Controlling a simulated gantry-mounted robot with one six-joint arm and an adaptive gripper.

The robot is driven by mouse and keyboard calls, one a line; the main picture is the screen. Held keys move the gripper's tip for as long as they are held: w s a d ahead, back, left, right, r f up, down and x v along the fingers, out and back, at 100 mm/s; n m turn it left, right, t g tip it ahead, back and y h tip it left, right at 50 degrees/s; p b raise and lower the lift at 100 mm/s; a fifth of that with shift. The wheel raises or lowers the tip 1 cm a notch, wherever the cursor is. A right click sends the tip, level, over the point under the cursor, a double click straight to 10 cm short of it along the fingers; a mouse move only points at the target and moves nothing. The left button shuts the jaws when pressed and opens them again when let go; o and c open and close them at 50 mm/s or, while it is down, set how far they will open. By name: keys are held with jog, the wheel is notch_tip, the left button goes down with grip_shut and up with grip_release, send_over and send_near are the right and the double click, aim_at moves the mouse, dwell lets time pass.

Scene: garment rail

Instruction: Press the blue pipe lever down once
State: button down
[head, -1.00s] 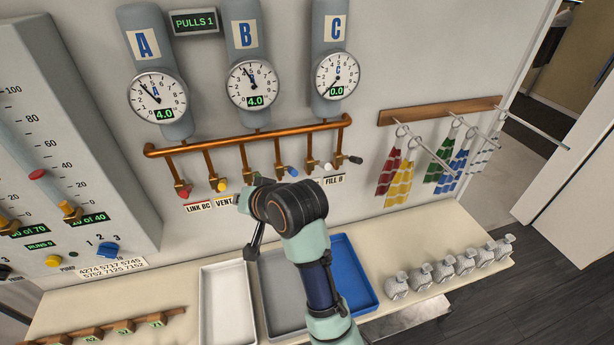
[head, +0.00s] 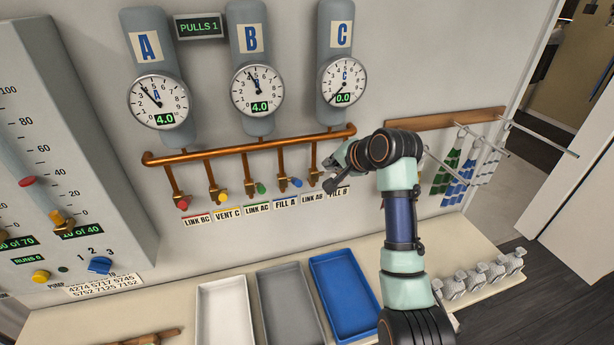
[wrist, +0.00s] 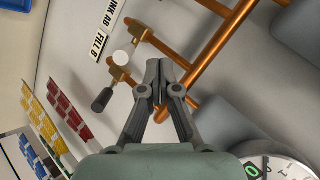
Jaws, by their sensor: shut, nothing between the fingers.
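The blue pipe lever (head: 296,182) sticks out from the copper manifold, above the FILL A label (head: 286,203). It is between the green lever (head: 260,188) and the LINK AB pipe. My gripper (head: 330,184) is shut and empty, a little right of the blue lever and apart from it, in front of the LINK AB and FILL B end. In the wrist view my shut fingers (wrist: 157,72) point towards the copper pipes. The white lever (wrist: 122,57) and black lever (wrist: 102,100) are beside them there. I cannot make out the blue lever in the wrist view.
The red lever (head: 183,203) and yellow lever (head: 222,198) are further left. Gauges A (head: 159,102) and B (head: 257,90) read 4.0; gauge C (head: 343,82) reads 0.0. The counter (head: 305,140) shows PULLS 1. Trays, including a blue tray (head: 345,282), stand below.

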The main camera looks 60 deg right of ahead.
aim_at(294, 181)
jog(key=w+f+p, duration=0.1)
jog(key=w+f, duration=0.5)
jog(key=w, duration=0.1)
jog(key=shift+d+f, duration=0.25)
jog(key=shift+f, duration=0.1)
jog(key=shift+f, duration=0.1)
